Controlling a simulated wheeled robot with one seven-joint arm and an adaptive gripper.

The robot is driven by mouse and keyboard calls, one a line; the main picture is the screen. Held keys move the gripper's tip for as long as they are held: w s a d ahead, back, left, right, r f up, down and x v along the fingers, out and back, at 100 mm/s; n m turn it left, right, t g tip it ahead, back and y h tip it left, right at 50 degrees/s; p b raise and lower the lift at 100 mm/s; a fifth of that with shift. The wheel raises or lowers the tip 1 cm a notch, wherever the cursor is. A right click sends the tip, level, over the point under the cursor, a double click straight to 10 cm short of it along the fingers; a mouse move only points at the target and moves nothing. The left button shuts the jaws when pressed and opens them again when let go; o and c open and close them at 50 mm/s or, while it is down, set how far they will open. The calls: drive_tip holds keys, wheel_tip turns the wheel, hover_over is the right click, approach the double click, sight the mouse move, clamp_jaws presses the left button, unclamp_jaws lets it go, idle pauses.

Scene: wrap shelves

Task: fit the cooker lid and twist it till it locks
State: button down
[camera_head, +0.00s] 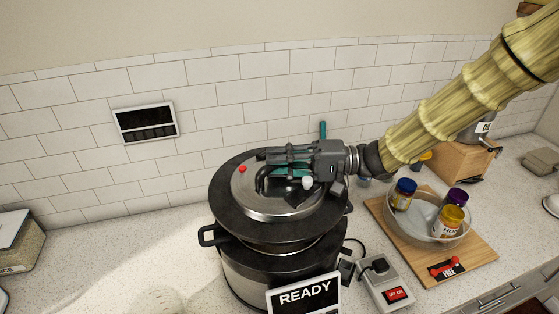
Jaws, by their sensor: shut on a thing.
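The cooker (285,283) is a dark and steel pot with black side handles, standing on the speckled counter. The lid (222,187), black-rimmed with a steel top and a red button, is over the cooker's mouth. A pale steel band shows between the lid and the dark cooker rim, so I cannot tell whether the lid is seated. My gripper (285,172) reaches in from the right and is shut on the lid's handle at the top. The handle itself is mostly hidden by the fingers.
A READY sign (305,296) stands before the cooker. A switch box (387,289) sits at its right. A glass bowl with jars (441,238) rests on a wooden board (482,263) further right. A wall panel (146,122) hangs behind. The left counter is mostly clear.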

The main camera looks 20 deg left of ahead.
sight(279, 179)
wheel_tip(279, 179, down, 4)
drive_tip(key=b, duration=0.4)
drive_tip(key=shift+r+b, duration=0.25)
drive_tip(key=shift+b, duration=0.15)
drive_tip(key=shift+f+p, duration=0.35)
drive_tip(key=shift+f, duration=0.35)
drive_tip(key=shift+p, duration=1.2)
idle(1.2)
drive_tip(key=shift+f+p, duration=0.95)
drive_tip(key=shift+p, duration=0.05)
idle(2.9)
